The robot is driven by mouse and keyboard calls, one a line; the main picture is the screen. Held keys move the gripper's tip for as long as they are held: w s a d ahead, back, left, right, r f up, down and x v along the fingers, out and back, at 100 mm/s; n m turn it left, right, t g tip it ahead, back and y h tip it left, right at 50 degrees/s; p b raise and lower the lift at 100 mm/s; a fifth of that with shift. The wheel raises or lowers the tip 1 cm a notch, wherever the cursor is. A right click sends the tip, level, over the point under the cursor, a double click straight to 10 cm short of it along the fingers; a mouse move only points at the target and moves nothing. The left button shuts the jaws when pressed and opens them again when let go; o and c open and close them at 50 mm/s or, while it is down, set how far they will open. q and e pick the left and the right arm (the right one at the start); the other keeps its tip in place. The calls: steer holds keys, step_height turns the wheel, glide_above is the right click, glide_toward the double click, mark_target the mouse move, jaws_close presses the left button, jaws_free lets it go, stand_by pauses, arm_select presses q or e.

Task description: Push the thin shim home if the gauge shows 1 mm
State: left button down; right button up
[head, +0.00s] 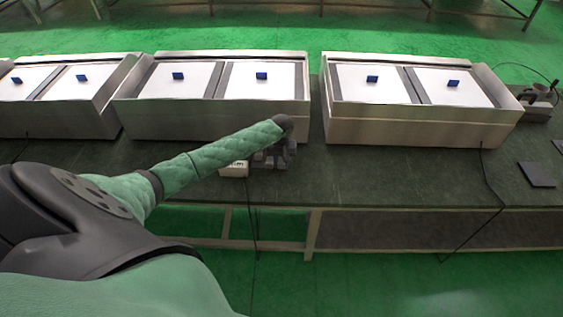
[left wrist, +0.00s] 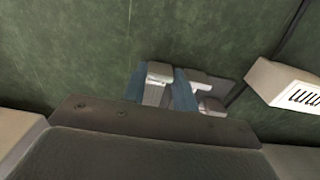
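My left gripper (head: 270,158) hangs low over the dark green bench top, in front of the middle metal box. A small white box with black marks (head: 233,168), possibly the gauge, is just left of it. In the left wrist view this white box (left wrist: 288,84) is at the right edge; I cannot read a value. Blue-grey and pale metal parts (left wrist: 180,88) show just beyond my dark gripper body, which hides their lower ends. I cannot tell whether the fingers are open or shut. I cannot make out the thin shim. My right gripper is not in view.
Three metal boxes, left (head: 98,112), middle (head: 210,124) and right (head: 420,130), hold white panels with blue blocks. Dark flat plates (head: 536,174) lie at the right. Thin cables hang over the bench's front edge. Bench room is clear right of the gripper.

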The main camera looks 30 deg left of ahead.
mark_target(282, 161)
arm_select(q)
steer(key=w+a, duration=0.2)
steer(key=w, duration=0.1)
steer(key=shift+w, duration=0.1)
steer(key=shift+w+a, duration=0.15)
steer(key=shift+w, duration=0.05)
steer(key=c, duration=1.4)
jaws_free()
steer(key=shift+o, duration=0.2)
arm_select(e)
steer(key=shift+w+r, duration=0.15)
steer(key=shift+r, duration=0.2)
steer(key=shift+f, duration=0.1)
